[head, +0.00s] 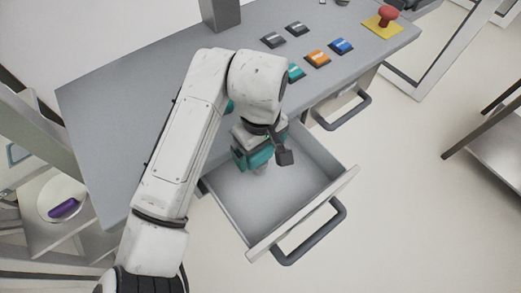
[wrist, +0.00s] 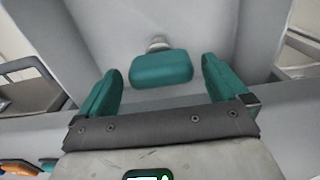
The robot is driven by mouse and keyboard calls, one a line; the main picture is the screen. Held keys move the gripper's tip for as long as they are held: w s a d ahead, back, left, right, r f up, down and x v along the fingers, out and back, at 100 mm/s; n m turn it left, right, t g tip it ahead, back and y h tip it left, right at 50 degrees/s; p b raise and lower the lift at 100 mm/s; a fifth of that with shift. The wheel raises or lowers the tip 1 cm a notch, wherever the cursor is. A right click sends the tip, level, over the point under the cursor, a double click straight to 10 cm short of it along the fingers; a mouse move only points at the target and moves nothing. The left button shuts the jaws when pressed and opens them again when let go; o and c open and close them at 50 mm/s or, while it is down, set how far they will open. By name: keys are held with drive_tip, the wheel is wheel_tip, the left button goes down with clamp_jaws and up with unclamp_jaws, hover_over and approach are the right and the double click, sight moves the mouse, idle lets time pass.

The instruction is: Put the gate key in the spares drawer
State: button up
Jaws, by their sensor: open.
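My gripper (head: 256,160) is over the back part of an open grey drawer (head: 303,213), pointing down into it. In the wrist view its two teal fingers (wrist: 161,85) are spread apart. A teal block with a pale round stem, which looks like the gate key (wrist: 160,68), is between and just past the fingers, with a gap on each side. The drawer's grey inside (wrist: 205,25) is behind it. In the head view my gripper hides most of the key. Whether it rests on the drawer floor is hard to tell. No label shows on the drawer.
The grey bench (head: 130,95) carries several coloured blocks, including an orange one (head: 316,58) and a blue one (head: 341,46), and a red button (head: 388,13). A second drawer handle (head: 345,112) sticks out to the right. A purple item (head: 64,208) lies at left.

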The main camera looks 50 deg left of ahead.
wheel_tip(320, 180, up, 10)
drive_tip(key=shift+r, duration=0.25)
